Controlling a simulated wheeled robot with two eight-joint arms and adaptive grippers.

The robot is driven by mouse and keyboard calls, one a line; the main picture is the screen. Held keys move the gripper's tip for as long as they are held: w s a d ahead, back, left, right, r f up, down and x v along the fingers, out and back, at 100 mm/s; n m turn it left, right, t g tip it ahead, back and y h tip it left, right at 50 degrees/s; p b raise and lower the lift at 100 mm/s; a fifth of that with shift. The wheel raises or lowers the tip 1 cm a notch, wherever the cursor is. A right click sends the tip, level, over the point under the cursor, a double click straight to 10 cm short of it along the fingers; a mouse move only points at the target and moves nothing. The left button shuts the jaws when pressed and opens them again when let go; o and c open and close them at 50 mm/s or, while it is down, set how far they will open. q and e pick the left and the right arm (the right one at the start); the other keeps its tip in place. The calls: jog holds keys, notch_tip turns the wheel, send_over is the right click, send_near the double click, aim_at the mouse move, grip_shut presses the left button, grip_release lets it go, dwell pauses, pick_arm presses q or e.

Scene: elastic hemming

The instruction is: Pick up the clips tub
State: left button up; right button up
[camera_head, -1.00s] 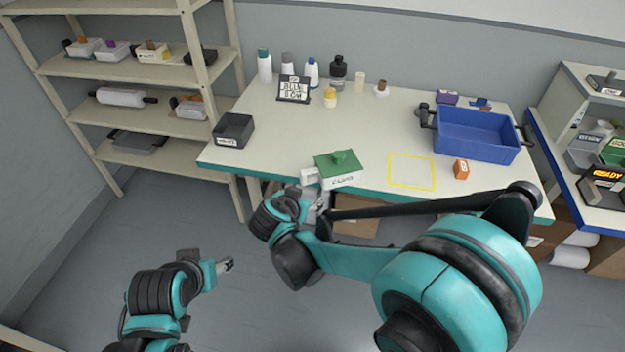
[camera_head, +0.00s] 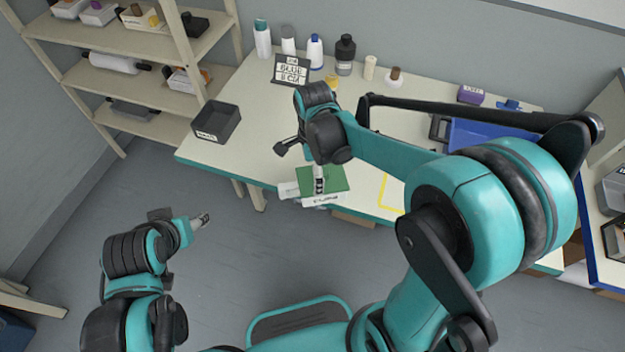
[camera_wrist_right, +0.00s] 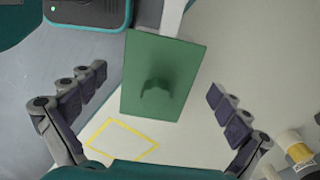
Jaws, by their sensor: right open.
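My right gripper (camera_head: 318,182) reaches down over the lid from above. It is open, with a gap on both sides of the lid in the right wrist view (camera_wrist_right: 158,84). My left gripper (camera_head: 202,220) hangs over the floor in front of the table, away from the tub; its jaw state is too small to tell.
A dark open bin (camera_head: 216,124) stands at the table's left end. A blue crate (camera_head: 470,134) and a yellow outline (camera_head: 384,192) lie to the right, partly hidden by my right arm.

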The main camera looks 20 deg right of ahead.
notch_tip(320, 180, down, 6)
jog(key=b, duration=0.2)
jog(key=shift+w+f+b, duration=0.1)
jog(key=shift+f+b, duration=0.1)
jog(key=shift+b, duration=0.2)
jog(key=c, duration=1.2)
